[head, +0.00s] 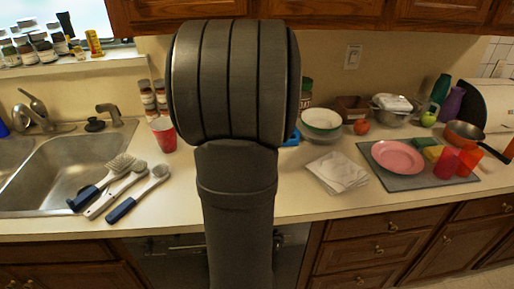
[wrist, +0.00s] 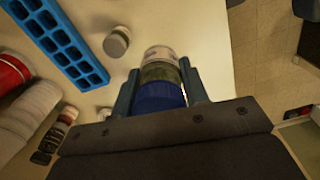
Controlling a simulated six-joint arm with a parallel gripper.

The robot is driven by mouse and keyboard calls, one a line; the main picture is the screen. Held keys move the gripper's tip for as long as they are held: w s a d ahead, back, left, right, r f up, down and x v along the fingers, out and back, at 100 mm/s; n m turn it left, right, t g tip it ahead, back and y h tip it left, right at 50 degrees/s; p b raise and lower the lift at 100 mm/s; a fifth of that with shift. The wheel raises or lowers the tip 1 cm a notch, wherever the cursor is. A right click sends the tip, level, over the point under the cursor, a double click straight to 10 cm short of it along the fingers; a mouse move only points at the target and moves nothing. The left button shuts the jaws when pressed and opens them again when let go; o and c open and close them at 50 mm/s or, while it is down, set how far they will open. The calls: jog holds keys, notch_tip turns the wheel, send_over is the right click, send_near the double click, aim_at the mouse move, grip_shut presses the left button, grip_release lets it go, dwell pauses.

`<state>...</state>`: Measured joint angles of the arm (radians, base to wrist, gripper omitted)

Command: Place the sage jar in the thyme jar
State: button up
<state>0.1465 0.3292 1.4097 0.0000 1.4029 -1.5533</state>
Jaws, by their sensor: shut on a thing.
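In the wrist view, my gripper (wrist: 160,82) is shut on a jar (wrist: 160,96) with a blue end toward the camera, a greenish middle and a pale far end. No label is readable, so I cannot tell sage from thyme. The jar is between both fingers, above the pale counter. A small grey-white jar (wrist: 117,41) stands apart on the counter, ahead and to the left. In the head view, my arm hides my gripper and the held jar. Stacked small jars (head: 147,97) stand by the wall, left of my arm.
A blue ice-cube tray (wrist: 62,42) lies left of the held jar, and a red can-like thing (wrist: 10,75) is farther left. The head view shows a sink (head: 75,160), brushes (head: 120,190), a red cup (head: 163,133), napkins (head: 337,172) and a pink plate (head: 397,157).

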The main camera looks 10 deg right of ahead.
jog(key=w+d+r, duration=0.2)
jog(key=d+r, duration=0.1)
jog(key=d, duration=0.8)
jog(key=w+a+f, duration=0.2)
jog(key=a, duration=0.1)
jog(key=w+a+f, duration=0.2)
jog(key=a+f, duration=0.1)
jog(key=w+a+f, duration=0.2)
jog(key=w+a, duration=0.1)
jog(key=shift+a+f, duration=0.1)
jog(key=shift+f, duration=2.05)
jog(key=shift+f, duration=0.15)
jog(key=o, duration=1)
notch_tip(320, 180, up, 12)
